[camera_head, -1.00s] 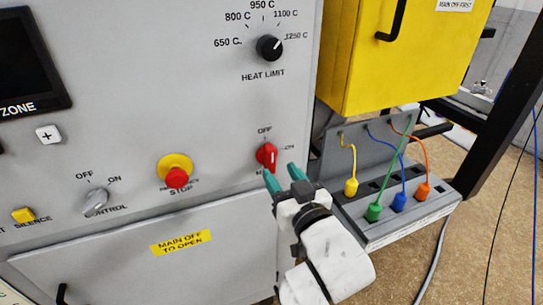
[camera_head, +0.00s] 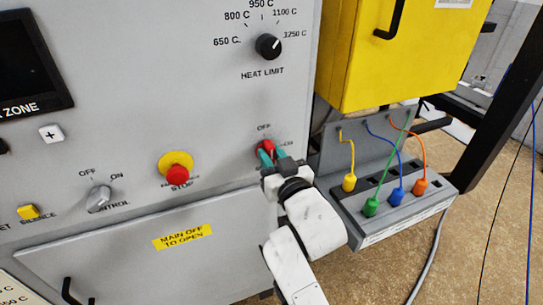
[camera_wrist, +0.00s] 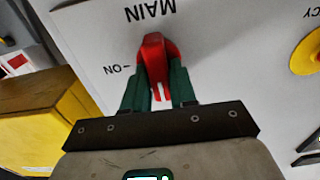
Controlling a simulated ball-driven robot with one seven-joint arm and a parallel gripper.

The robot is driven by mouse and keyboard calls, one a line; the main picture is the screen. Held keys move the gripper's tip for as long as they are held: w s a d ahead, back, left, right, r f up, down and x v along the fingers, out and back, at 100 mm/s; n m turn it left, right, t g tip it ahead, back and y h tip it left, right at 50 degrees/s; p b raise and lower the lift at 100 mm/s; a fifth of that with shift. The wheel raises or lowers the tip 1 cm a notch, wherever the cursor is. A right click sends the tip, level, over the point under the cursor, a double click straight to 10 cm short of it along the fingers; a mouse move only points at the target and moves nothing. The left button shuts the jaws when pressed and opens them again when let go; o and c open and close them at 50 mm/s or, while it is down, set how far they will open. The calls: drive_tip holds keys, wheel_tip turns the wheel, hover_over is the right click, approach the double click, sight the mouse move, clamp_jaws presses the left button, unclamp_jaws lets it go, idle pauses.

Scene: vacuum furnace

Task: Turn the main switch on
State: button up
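The main switch (camera_head: 265,145) is a red rotary knob on the grey panel, with OFF printed above it and ON to its right. In the wrist view the knob (camera_wrist: 154,52) appears upside down under the word MAIN, and its white mark points towards the OFF side. My gripper (camera_head: 273,155) is at the knob, its green fingers on either side of the red handle. In the wrist view the gripper (camera_wrist: 160,85) looks closed on the handle, with little gap seen. The fingers hide part of the knob and of the ON label in the head view.
A red stop button on a yellow base (camera_head: 176,167) is left of the switch, with a grey control knob (camera_head: 98,198) further left. The heat limit dial (camera_head: 268,46) is above. A yellow box (camera_head: 400,55) and a socket strip with coloured plugs (camera_head: 415,208) are at right.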

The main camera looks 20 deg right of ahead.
clamp_jaws()
drive_tip(key=shift+m+b, duration=0.4)
drive_tip(key=shift+d+f+m+b, duration=0.1)
drive_tip(key=shift+f+m+b, duration=0.05)
drive_tip(key=shift+m+b, duration=0.8)
drive_tip(key=m+b, duration=0.3)
drive_tip(key=m, duration=0.2)
drive_tip(key=shift+d+m+b, duration=0.15)
drive_tip(key=shift+m+b, duration=0.1)
drive_tip(key=shift+b, duration=0.05)
drive_tip(key=m+b, duration=0.1)
drive_tip(key=m, duration=0.1)
drive_tip(key=m+b, duration=0.2)
drive_tip(key=m, duration=0.1)
drive_tip(key=shift+d+f, duration=0.1)
drive_tip(key=shift+f, duration=0.1)
drive_tip(key=m+b, duration=0.2)
drive_tip(key=m, duration=0.2)
drive_tip(key=shift+m, duration=0.3)
drive_tip(key=shift+o, duration=2.1)
unclamp_jaws()
